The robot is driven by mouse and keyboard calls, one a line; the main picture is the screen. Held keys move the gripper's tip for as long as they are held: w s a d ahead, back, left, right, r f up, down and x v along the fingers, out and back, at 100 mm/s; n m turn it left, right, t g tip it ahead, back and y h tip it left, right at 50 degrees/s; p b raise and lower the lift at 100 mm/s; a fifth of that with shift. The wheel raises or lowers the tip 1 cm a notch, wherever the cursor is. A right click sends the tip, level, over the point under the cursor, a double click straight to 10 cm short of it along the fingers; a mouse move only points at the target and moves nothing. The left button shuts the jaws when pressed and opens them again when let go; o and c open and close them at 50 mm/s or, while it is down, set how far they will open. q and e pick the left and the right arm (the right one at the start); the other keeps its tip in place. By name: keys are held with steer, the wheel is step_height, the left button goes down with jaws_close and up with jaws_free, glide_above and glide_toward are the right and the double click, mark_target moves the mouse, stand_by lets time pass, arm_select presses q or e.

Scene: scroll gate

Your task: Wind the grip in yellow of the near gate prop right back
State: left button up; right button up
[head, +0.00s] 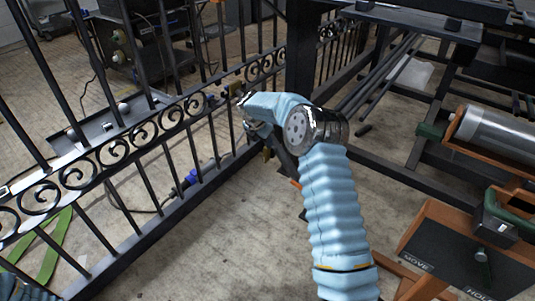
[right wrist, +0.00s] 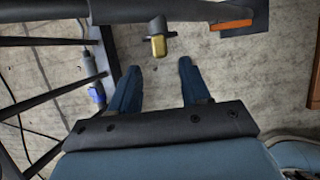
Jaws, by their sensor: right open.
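The yellow grip (right wrist: 158,46) shows in the right wrist view, on a short dark crank arm at the end of a dark bar. It lies just beyond and between the fingertips of my right gripper (right wrist: 158,70), which is open and empty. In the head view my right gripper (head: 258,131) is by the end of the black scroll gate (head: 130,140), largely hidden by its own wrist. A small yellowish bit (head: 267,153) shows just below it. My left gripper is out of view; only a bit of blue sleeve shows at the lower left.
An orange-ended dark part (right wrist: 232,24) is right of the grip in the right wrist view. A blue connector on a cable (right wrist: 97,93) lies to the left, past gate bars. A wooden box marked MOVE (head: 440,250) and a metal roller (head: 495,130) stand right. The floor between is clear.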

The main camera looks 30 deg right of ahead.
mark_target(268, 161)
steer(key=b+x, duration=0.1)
steer(key=x, duration=1)
steer(key=shift+f, duration=0.1)
steer(key=shift+c, duration=0.2)
jaws_close()
steer(key=shift+b, duration=0.3)
